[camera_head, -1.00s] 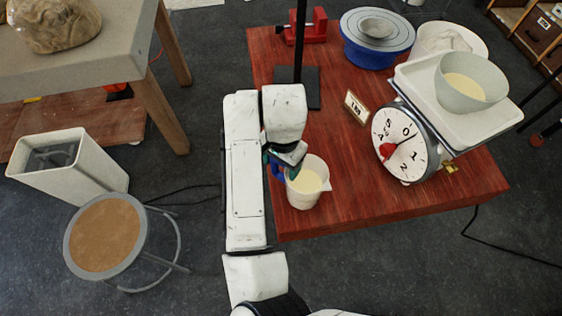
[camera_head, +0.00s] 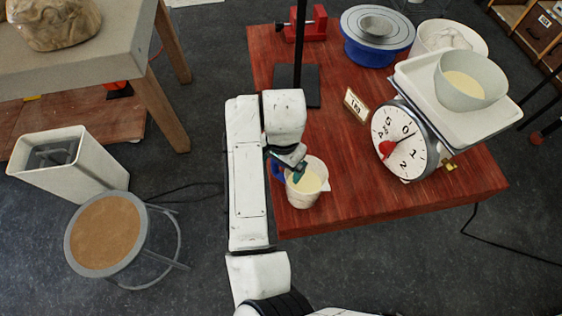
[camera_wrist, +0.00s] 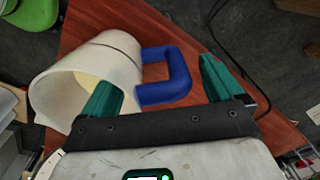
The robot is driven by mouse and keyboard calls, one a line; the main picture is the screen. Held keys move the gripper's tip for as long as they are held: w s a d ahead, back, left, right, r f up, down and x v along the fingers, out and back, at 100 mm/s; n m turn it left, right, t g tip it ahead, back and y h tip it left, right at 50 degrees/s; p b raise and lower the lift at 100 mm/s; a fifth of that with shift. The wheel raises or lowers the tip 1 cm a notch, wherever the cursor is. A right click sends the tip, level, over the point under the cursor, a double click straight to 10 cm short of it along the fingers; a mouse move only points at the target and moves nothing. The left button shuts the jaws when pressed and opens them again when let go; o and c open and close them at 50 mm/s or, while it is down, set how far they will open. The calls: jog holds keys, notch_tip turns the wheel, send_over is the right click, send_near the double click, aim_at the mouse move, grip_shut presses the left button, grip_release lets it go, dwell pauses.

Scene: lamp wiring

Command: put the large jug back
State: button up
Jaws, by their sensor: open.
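The large jug (camera_head: 304,192) is white with a blue handle and holds pale cream liquid. It stands upright at the near left edge of the red table. My gripper (camera_head: 287,165) is at its handle side, with a teal finger over the rim. In the wrist view my gripper (camera_wrist: 162,90) is open, and the blue handle (camera_wrist: 170,78) lies between the two teal fingers. One finger overlaps the jug's mouth (camera_wrist: 75,85) in that view. Whether a finger touches the jug I cannot tell.
A dial scale (camera_head: 405,140) carries a tray and a bowl (camera_head: 470,85) of cream liquid to the right. A small number card (camera_head: 356,106) and a black stand base (camera_head: 310,88) are behind the jug.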

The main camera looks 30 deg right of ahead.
jog(key=shift+r, duration=0.1)
notch_tip(320, 180, up, 12)
jog(key=shift+s, duration=0.2)
jog(key=shift+d, duration=0.1)
dwell(0.7)
